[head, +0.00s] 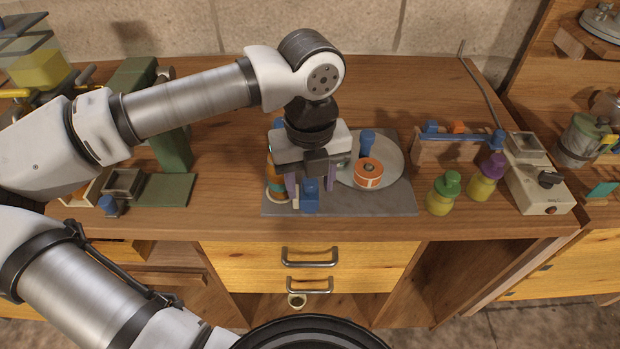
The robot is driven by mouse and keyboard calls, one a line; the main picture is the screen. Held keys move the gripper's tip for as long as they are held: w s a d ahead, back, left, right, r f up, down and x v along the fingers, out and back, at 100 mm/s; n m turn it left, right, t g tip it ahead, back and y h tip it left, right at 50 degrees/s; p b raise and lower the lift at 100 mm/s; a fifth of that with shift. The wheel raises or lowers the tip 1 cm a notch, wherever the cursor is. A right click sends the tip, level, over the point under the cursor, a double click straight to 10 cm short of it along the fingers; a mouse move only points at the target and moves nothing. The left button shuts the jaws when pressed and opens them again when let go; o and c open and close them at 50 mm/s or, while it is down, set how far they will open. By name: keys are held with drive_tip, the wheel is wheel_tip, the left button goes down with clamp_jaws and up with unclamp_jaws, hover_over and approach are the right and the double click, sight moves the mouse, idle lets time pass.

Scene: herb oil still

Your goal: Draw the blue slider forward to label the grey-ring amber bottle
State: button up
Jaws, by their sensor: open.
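The blue slider (310,197) is a small block near the front of a grey base plate (390,207). My gripper (309,187) is open and points down just over and behind the slider, with its purple-sided fingers to either side of it. I cannot tell whether they touch it. An amber bottle (274,180) stands at the left of the plate, partly hidden by my gripper, and its ring colour is not clear.
Two yellow bottles, with a green cap (443,194) and a purple cap (487,179), stand right of the plate. Behind them is a wooden rack (450,148). A green press (165,165) stands left.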

sight(310, 183)
wheel_tip(310, 183, up, 14)
drive_tip(key=b, duration=0.1)
drive_tip(key=shift+f, duration=0.15)
idle(0.5)
